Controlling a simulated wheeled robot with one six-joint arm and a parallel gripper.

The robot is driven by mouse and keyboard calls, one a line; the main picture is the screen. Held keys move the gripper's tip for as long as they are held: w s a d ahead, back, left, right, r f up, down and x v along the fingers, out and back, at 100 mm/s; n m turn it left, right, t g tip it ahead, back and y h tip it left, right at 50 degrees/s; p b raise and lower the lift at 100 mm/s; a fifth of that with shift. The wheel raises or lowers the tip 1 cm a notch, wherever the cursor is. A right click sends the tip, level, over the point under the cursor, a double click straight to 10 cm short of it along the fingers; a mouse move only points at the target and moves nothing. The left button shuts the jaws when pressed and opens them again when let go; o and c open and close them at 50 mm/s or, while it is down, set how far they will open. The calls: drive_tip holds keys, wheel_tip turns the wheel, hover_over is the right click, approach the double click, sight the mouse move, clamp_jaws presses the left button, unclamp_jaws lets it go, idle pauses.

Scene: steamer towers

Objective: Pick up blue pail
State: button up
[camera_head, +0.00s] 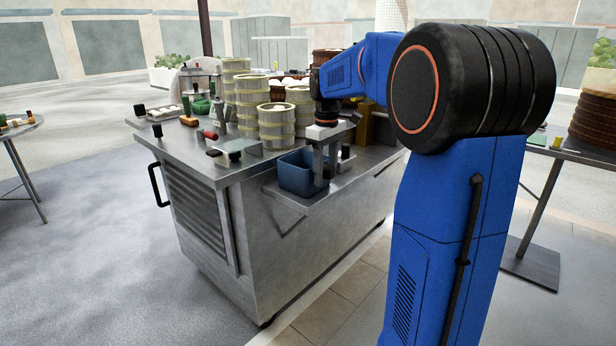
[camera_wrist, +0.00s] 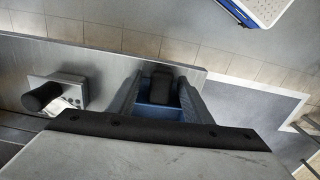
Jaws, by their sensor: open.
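The blue pail (camera_head: 297,173) stands upright on a steel side shelf of the cart. My gripper (camera_head: 322,178) points down at the pail's right side, with a finger reaching down at that rim. In the wrist view the pail (camera_wrist: 157,112) shows partly, below a dark block-like part, with much of it hidden by the gripper body. The jaws are open. I cannot tell whether a finger touches the pail wall.
A small device with a black knob (camera_wrist: 42,96) sits on the shelf beside the pail. The steel cart top (camera_head: 186,140) carries stacked steamers (camera_head: 276,122), a red-handled tool (camera_head: 209,134) and small items. Open floor (camera_head: 110,230) lies left.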

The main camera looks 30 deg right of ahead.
drive_tip(key=shift+f, duration=0.2)
clamp_jaws()
wheel_tip(320, 180, up, 10)
drive_tip(key=shift+r, duration=0.1)
idle(0.5)
drive_tip(key=c, duration=0.7)
unclamp_jaws()
clamp_jaws()
